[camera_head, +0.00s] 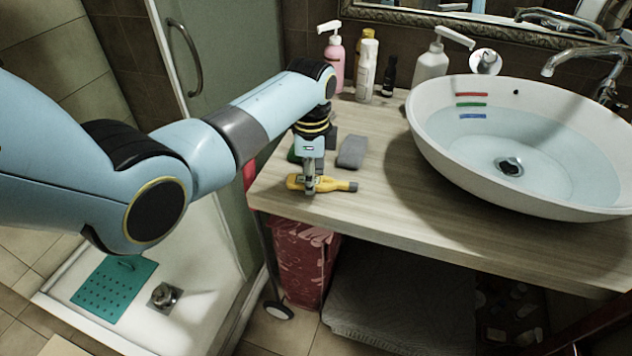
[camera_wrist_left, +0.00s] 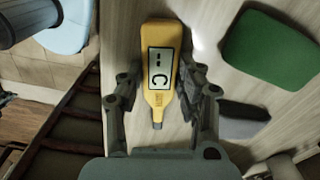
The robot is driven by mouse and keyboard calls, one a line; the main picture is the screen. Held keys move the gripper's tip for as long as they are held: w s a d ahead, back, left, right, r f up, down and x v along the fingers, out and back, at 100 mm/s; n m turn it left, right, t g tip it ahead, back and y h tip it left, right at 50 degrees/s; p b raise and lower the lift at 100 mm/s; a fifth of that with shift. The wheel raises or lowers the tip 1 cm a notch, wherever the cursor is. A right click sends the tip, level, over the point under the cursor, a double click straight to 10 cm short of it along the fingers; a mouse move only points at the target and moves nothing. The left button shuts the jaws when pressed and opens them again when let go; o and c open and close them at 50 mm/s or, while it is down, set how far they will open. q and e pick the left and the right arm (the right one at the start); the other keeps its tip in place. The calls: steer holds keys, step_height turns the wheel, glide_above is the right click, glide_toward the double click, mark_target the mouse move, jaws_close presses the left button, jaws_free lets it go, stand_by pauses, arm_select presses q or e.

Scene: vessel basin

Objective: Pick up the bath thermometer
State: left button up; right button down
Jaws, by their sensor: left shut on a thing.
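The bath thermometer (camera_head: 337,186) is yellow with a dark grey tip and lies flat along the front edge of the wooden counter. My left gripper (camera_head: 311,188) reaches down over it from above. In the left wrist view the thermometer (camera_wrist_left: 160,62) shows a pale display with a "C". The fingers of my left gripper (camera_wrist_left: 158,98) stand on both sides of its body, shut on it. It appears to be at the counter surface; I cannot tell any gap beneath it. My right gripper is in neither view.
A grey block (camera_head: 352,152) and a green item (camera_wrist_left: 268,48) lie close by on the counter (camera_head: 390,205). Bottles, including a pink pump bottle (camera_head: 334,58), stand at the back. A white basin (camera_head: 425,125) with water fills the right side. A red bin (camera_head: 300,262) stands below the counter.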

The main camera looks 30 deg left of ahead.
arm_select(q)
steer(key=c, duration=0.3)
steer(key=shift+r, duration=0.1)
steer(key=shift+r, duration=0.3)
steer(key=r, duration=0.3)
steer(key=shift+d+r, duration=0.35)
steer(key=shift+d, duration=0.05)
steer(key=d+r, duration=0.2)
steer(key=d, duration=0.1)
steer(key=d+r, duration=0.2)
steer(key=d, duration=0.2)
steer(key=d+r+b, duration=0.1)
steer(key=d+r, duration=0.1)
steer(key=d, duration=0.2)
steer(key=shift+w+r, duration=0.1)
steer(key=shift+r, duration=0.15)
